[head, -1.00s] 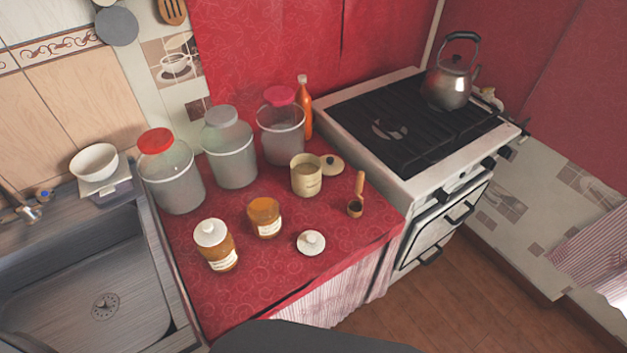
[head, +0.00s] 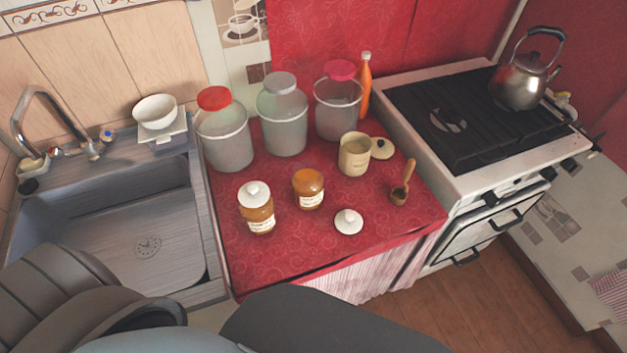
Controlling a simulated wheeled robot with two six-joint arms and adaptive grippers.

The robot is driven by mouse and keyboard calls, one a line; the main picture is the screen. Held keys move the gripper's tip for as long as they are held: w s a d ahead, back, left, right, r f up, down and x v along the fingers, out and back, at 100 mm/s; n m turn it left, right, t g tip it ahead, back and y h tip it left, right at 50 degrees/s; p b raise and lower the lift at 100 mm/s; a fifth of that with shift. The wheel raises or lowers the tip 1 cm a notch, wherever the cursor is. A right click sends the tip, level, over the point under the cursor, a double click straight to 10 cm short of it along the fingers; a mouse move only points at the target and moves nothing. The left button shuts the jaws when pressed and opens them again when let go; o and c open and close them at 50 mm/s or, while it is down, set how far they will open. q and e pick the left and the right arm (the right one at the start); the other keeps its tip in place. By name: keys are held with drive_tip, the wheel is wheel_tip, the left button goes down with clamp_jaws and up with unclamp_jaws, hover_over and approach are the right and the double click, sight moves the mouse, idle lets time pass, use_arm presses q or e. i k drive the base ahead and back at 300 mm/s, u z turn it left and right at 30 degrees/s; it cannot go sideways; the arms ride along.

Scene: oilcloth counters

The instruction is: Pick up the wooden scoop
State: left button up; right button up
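The wooden scoop (head: 401,189) is on the red oilcloth counter (head: 270,262), near its right edge beside the stove. Its bowl rests low and its handle points up and slightly right, away from me. A cream canister (head: 354,155) stands open to its left, with a lid (head: 381,148) behind it. Neither gripper shows in the head view; only dark parts of my own body fill the bottom edge.
Two amber jars (head: 257,208) (head: 309,188) and a white lid (head: 348,221) are left of the scoop. Several large clear jars (head: 282,118) and an orange bottle (head: 365,86) stand behind. The stove (head: 470,120) carries a kettle (head: 523,80). A sink (head: 130,235) is left.

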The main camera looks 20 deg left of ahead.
sight(398, 195)
drive_tip(key=k, duration=0.5)
drive_tip(key=z, duration=2.15)
drive_tip(key=i, duration=1.15)
drive_tip(key=u, duration=1.8)
